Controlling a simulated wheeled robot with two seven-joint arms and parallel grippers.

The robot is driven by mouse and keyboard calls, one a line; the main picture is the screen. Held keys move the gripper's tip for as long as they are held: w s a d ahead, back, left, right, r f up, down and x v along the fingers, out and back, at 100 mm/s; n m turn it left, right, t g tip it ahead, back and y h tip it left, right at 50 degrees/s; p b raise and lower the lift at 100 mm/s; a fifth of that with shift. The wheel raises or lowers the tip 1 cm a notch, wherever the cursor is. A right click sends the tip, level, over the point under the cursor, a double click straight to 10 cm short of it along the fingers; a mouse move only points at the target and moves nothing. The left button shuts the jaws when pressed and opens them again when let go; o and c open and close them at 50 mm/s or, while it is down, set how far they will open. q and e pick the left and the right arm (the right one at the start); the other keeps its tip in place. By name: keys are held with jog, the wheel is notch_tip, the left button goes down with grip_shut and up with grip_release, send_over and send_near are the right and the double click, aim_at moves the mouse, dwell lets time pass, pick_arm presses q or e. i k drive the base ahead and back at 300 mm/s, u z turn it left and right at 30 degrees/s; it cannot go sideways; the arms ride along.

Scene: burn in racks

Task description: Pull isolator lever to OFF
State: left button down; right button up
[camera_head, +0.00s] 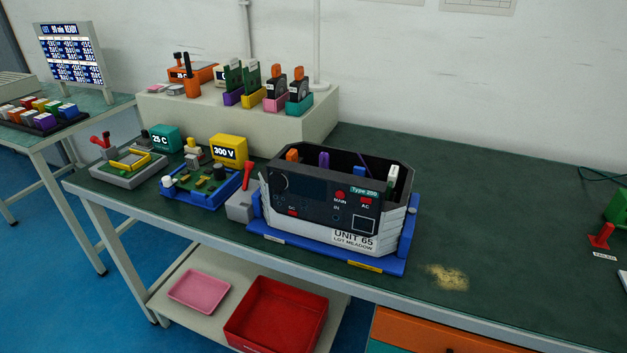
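Red handles stand in several places, and I cannot tell from legible text which is the isolator lever. One red lever (247,175) rises nearly upright, tilted slightly right, from a small grey box (239,207) at the left end of the Unit 65 housing (353,219). Another red lever (101,141) is on a grey fixture (128,171) at the bench's left end. A red handle-like part (601,236) stands at the right edge beside a small label too small to read. Neither gripper is in view.
The housing sits on a blue tray (376,264). A blue board fixture (202,188) and a yellow 300 V block (229,150) are left of it. A raised shelf (231,126) holds several modules behind. The green bench (501,209) is largely clear on the right.

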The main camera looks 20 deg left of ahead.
aim_at(249, 166)
jog(key=k, duration=1.3)
jog(key=u, duration=0.8)
jog(key=i, duration=1.9)
jog(key=z, duration=0.8)
